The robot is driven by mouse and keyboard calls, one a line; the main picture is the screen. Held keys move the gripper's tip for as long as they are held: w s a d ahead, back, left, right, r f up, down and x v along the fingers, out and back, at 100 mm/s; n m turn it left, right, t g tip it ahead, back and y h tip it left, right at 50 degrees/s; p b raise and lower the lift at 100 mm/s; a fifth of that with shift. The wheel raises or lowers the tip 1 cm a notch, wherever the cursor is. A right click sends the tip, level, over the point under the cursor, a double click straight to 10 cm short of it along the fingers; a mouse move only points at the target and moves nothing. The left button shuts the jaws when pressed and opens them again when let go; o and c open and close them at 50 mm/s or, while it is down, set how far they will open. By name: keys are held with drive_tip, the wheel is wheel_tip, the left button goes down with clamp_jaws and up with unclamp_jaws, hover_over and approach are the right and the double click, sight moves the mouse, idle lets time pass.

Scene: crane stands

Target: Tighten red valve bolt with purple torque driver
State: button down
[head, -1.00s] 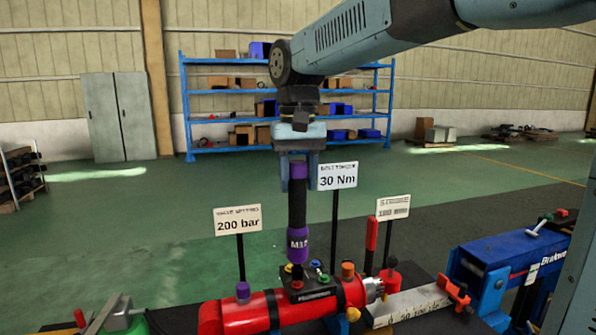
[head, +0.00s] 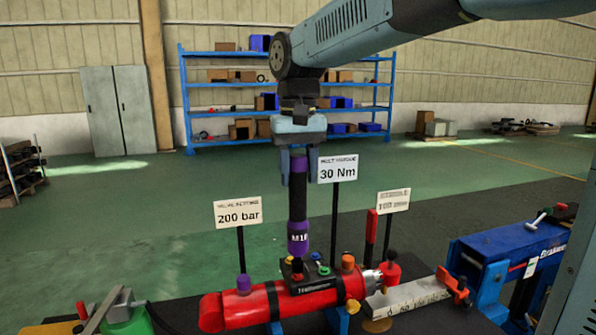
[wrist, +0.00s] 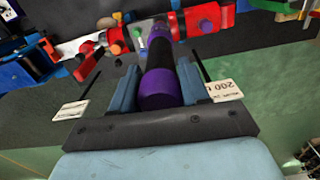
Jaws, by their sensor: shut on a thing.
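My gripper (head: 299,165) is shut on the purple and black torque driver (head: 298,205), which hangs upright with its tip down. In the wrist view the driver (wrist: 160,85) lies between the two blue-grey fingers. The driver's tip is over the black valve block (head: 312,284) on top of the red cylinder (head: 240,303). I cannot tell whether the tip touches a bolt. Green, yellow and blue bolt heads (head: 320,266) show on the block beside the tip. The red bolt is not clearly seen in the head view; the driver's tip or the block's edge may hide it.
Signs reading 200 bar (head: 238,212) and 30 Nm (head: 338,168) stand on posts close to the driver. A red upright tool (head: 371,236) and a third sign (head: 393,200) stand right.

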drive_tip(key=shift+f, duration=1)
idle(3.5)
drive_tip(key=shift+r, duration=0.15)
